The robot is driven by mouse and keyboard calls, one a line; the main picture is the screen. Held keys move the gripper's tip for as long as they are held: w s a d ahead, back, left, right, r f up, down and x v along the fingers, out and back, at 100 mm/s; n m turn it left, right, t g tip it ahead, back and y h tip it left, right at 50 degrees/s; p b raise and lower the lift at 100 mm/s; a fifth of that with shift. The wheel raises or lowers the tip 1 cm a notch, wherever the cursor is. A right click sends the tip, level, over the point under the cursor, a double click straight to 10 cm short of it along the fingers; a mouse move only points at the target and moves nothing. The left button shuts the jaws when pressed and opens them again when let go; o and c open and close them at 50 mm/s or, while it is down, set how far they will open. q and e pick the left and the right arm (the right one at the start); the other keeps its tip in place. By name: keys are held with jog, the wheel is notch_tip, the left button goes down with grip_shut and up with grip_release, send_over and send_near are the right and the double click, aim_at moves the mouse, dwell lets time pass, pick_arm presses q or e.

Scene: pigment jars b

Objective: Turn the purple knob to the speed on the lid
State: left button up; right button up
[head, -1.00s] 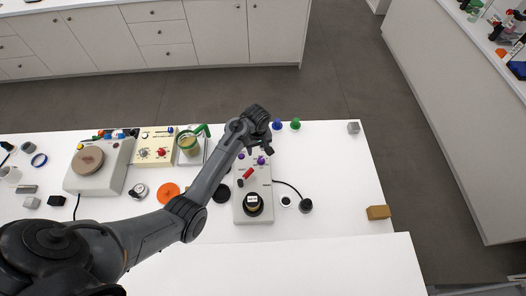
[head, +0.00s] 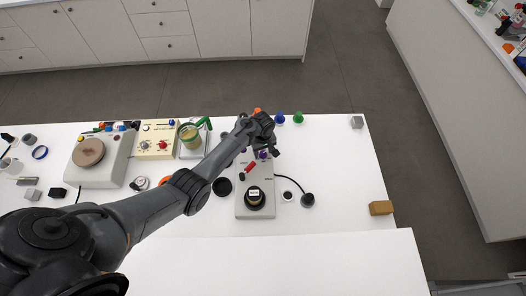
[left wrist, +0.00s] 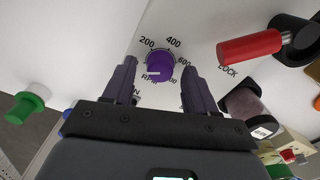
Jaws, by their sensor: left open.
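The purple knob (left wrist: 159,66) sits on a pale panel with a printed speed scale around it; 200, 400 and 600 are legible in the left wrist view. Its white pointer mark is on the left wrist view's lower left side of the knob. My left gripper (left wrist: 160,82) is open, with one finger on each side of the knob; I cannot tell whether either touches it. In the head view my left gripper (head: 269,152) hangs over the back of the grey device (head: 262,178). A black lid (head: 255,199) with a white label is at the device's front; its writing is too small to read.
A red lever (left wrist: 250,48) marked LOCK is close beside the knob. A dark jar (left wrist: 243,103) stands near the right finger. Blue (head: 278,118) and green (head: 298,118) pieces stand behind the device.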

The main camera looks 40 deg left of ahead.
pick_arm(q)
jog(key=shift+f, duration=0.3)
jog(key=shift+c, duration=0.5)
jog(key=c, duration=1)
jog(key=shift+o, duration=0.2)
jog(key=shift+r+m, duration=0.1)
jog(key=shift+m, duration=0.2)
